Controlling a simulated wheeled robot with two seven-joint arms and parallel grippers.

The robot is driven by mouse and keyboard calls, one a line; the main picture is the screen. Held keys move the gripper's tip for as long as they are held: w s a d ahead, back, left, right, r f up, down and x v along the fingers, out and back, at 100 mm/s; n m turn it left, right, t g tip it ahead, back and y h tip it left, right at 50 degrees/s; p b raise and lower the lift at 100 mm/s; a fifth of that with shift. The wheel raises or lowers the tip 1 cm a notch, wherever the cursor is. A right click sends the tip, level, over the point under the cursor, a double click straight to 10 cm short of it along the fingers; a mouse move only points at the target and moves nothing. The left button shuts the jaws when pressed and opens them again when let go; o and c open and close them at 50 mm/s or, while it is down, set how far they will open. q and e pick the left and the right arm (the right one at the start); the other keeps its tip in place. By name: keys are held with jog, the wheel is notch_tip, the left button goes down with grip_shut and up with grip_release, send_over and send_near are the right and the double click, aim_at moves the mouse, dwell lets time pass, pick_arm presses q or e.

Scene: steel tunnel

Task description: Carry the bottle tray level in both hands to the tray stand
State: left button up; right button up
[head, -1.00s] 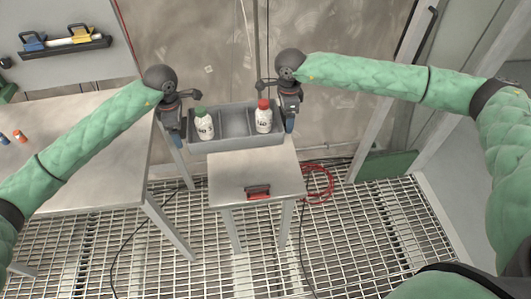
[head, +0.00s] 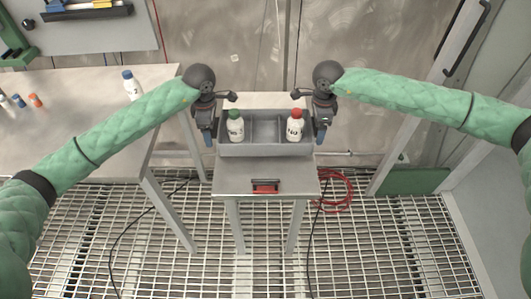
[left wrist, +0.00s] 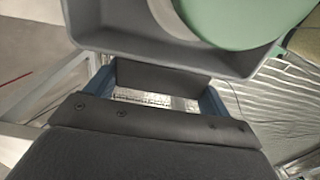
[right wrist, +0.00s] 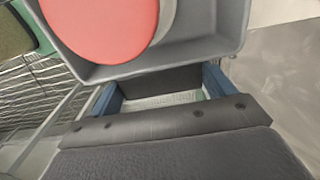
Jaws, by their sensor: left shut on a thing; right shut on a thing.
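The grey bottle tray (head: 265,150) is in the middle of the head view and looks about level. It holds an upright white bottle with a green cap (head: 236,126) on the left and one with a red cap (head: 295,126) on the right; the middle is empty. My left gripper (head: 209,138) is shut on the tray's left end, my right gripper (head: 320,134) on its right end. The tray wall also shows in the left wrist view (left wrist: 160,55) and right wrist view (right wrist: 200,52). The tray is over the tray stand (head: 265,178); I cannot tell whether they touch.
A red hose (head: 338,190) lies on the grating floor right of the stand. A red handle (head: 265,187) is on the stand's front. The wall is behind.

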pick_arm(q)
jog(key=shift+a+f+b, duration=0.1)
jog(key=shift+f+b, duration=0.2)
jog(key=shift+f, duration=0.1)
pick_arm(e)
jog(key=shift+f, duration=0.4)
pick_arm(q)
jog(key=shift+f+b, duration=2.15)
pick_arm(e)
jog(key=shift+f, duration=2.1)
pick_arm(q)
jog(key=o, duration=1.2)
jog(key=shift+c, duration=0.2)
pick_arm(e)
jog(key=o, duration=1.2)
jog(key=shift+c, duration=0.2)
pick_arm(q)
jog(key=shift+r, duration=0.1)
notch_tip(320, 180, up, 12)
jog(key=shift+f, duration=0.1)
pick_arm(e)
notch_tip(320, 180, up, 12)
jog(key=shift+f, duration=0.1)
